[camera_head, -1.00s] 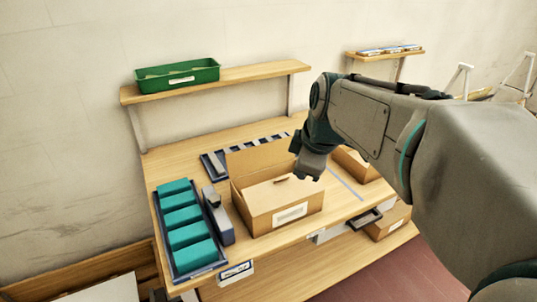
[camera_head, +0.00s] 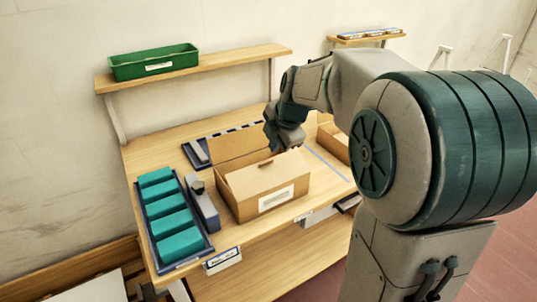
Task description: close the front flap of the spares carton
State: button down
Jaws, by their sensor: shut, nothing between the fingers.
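The spares carton (camera_head: 240,208) is a brown cardboard box with a white label on its front wall, standing on the wooden bench. Its front flap (camera_head: 262,178) is folded back over the top and covers most of the opening; I cannot tell whether it lies fully flat. The back flap (camera_head: 235,146) stands upright behind it. My gripper (camera_head: 285,146) is shut and empty, above the right rear part of the carton, near the flap's far edge. Contact with the flap cannot be told.
A blue tray of teal blocks (camera_head: 171,218) and a grey device (camera_head: 203,205) stand left of the carton. Another open carton (camera_head: 333,143) is at the right. A green bin (camera_head: 153,62) sits on the wall shelf (camera_head: 225,63). My arm hides the bench's right side.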

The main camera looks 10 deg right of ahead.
aim_at(266, 161)
jog(key=p+x, duration=0.1)
jog(key=x, duration=0.6)
